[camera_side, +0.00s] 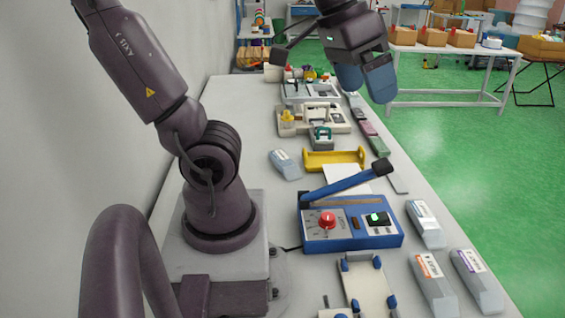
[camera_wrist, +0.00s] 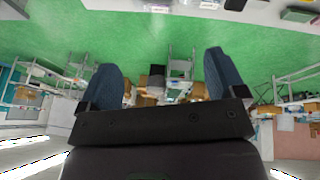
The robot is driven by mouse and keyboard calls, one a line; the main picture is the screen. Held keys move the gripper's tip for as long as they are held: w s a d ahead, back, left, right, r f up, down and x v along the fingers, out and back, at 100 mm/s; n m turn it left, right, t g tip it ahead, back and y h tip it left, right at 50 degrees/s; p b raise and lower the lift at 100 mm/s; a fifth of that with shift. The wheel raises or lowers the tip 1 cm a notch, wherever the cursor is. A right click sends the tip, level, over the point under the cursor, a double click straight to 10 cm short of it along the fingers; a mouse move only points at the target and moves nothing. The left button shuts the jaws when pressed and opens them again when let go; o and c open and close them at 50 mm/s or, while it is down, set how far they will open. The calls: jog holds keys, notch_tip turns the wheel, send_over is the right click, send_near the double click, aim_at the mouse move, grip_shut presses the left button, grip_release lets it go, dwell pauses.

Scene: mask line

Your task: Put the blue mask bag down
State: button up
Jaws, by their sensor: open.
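My gripper (camera_side: 366,84) is raised high above the far right part of the bench in the side view. Its two blue fingers stand apart with nothing between them, as the wrist view (camera_wrist: 163,65) also shows. Several pale mask bags lie on the bench, well away from my gripper. One bluish-grey bag (camera_side: 285,164) lies left of the yellow holder. Another bag (camera_side: 425,223) with a small label lies right of the blue sealer. Bags with an orange label (camera_side: 433,284) and a purple label (camera_side: 479,281) lie at the near right. I cannot tell for sure which is the blue one.
A blue sealer (camera_side: 350,225) with a red knob and a raised lever arm stands mid-bench. A yellow holder (camera_side: 334,160) and a white fixture with blue corners (camera_side: 367,287) stand behind and before it. Machines crowd the far end. Green floor lies to the right.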

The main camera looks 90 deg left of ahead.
jog(key=w+a+f+n+g, duration=0.2)
jog(key=w+a+f+n, duration=0.2)
jog(key=a+f+n, duration=0.6)
jog(key=s+a+f+n+g+y, duration=0.1)
jog(key=s+a+n, duration=0.1)
jog(key=a, duration=0.5)
jog(key=s+a+n+g+y, duration=0.1)
jog(key=s+a+n, duration=0.1)
jog(key=a, duration=0.5)
jog(key=s+a+r+n+g+y, duration=0.2)
jog(key=s+a+r+n+y, duration=0.15)
jog(key=a+r, duration=0.2)
jog(key=s+a+r+n+g+y, duration=0.25)
jog(key=a+r+y, duration=0.2)
jog(key=r, duration=0.25)
send_near(280, 155)
jog(key=shift+t, duration=0.25)
jog(key=x, duration=0.9)
jog(key=shift+s+a, duration=0.25)
jog(key=c, duration=1.1)
jog(key=shift+o, duration=0.2)
